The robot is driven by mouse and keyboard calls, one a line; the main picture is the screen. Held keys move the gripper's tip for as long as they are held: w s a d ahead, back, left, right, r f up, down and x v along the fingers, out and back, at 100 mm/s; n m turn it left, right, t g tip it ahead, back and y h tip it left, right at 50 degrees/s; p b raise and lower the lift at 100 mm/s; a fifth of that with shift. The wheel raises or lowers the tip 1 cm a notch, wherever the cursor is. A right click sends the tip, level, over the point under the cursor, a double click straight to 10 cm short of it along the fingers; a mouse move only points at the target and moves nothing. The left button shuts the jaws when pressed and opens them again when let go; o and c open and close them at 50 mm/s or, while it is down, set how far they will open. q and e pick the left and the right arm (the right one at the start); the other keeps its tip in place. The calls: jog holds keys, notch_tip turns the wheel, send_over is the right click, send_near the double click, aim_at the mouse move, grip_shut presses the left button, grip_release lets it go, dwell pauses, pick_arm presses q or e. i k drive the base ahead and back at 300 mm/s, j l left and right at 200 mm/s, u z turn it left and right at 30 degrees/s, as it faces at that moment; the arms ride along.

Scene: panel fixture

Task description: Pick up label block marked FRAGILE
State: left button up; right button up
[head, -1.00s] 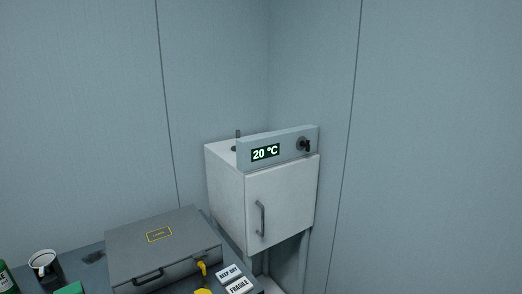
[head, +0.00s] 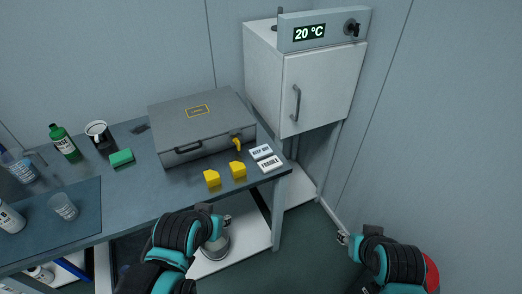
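The white label block marked FRAGILE (head: 271,164) lies flat near the right front corner of the bench. A similar block marked KEEP DRY (head: 261,152) lies just behind it. My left gripper (head: 227,220) is in front of the bench edge, below and left of the FRAGILE block, and touches nothing I can make out. My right gripper (head: 342,239) is over the floor to the right of the bench, well apart from both blocks. The fingers of both grippers are too small to show whether they are open.
A grey case (head: 205,130) stands behind two yellow blocks (head: 212,178) (head: 238,170). A green bottle (head: 64,142), mug (head: 98,133), green block (head: 121,158) and clear cup (head: 63,206) are on the left of the bench (head: 135,205). A white oven cabinet (head: 320,85) stands at right.

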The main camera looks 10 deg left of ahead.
aim_at(266, 165)
jog(key=i+j+z, duration=0.2)
jog(key=z, duration=0.25)
jog(key=i+j+z, duration=0.4)
